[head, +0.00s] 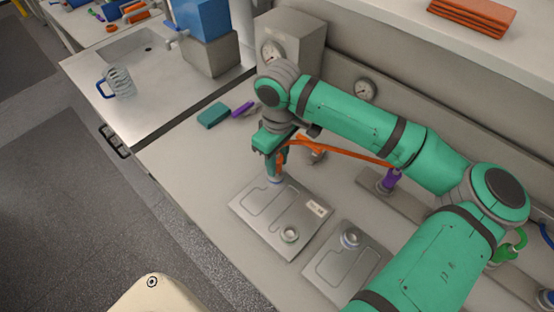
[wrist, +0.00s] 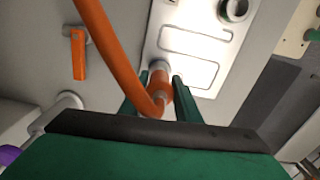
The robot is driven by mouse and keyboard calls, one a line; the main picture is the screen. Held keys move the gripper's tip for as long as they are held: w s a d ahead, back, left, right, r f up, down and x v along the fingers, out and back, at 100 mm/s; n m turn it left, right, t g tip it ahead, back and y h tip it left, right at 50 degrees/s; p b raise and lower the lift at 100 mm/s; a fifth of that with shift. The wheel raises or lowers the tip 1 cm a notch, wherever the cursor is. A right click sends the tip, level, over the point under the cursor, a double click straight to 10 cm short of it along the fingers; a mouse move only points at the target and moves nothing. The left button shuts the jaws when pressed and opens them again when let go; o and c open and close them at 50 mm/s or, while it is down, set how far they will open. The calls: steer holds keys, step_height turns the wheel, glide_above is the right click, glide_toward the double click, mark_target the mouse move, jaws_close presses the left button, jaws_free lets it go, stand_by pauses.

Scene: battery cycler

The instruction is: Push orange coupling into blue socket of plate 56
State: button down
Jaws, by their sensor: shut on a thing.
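My gripper (head: 273,164) is green and shut on the orange coupling (head: 281,160), just above the far left corner of a grey metal plate (head: 262,215). In the wrist view the orange coupling (wrist: 160,85) sits between the two fingers (wrist: 168,92), with an orange hose (wrist: 112,50) running from it. A blue ring (head: 276,181) shows under the coupling at the plate's far corner. I cannot tell how deep the coupling sits in it. The plate carries a small white label (head: 317,208), too small to read, and a second round socket (head: 289,234) at its near corner.
A second plate (head: 330,272) with a socket (head: 350,239) lies to the right. The orange hose (head: 345,153) runs right behind my arm. A purple fitting (head: 391,178) stands on the rear ledge. A teal block (head: 213,115) and a purple piece (head: 243,109) lie behind left.

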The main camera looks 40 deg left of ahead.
steer(key=shift+f, duration=1.35)
stand_by(0.6)
steer(key=c, duration=0.8)
jaws_free()
steer(key=shift+c, duration=0.2)
steer(key=shift+r, duration=0.15)
step_height(320, 180, up, 11)
steer(key=shift+w+f, duration=0.1)
steer(key=shift+f, duration=0.1)
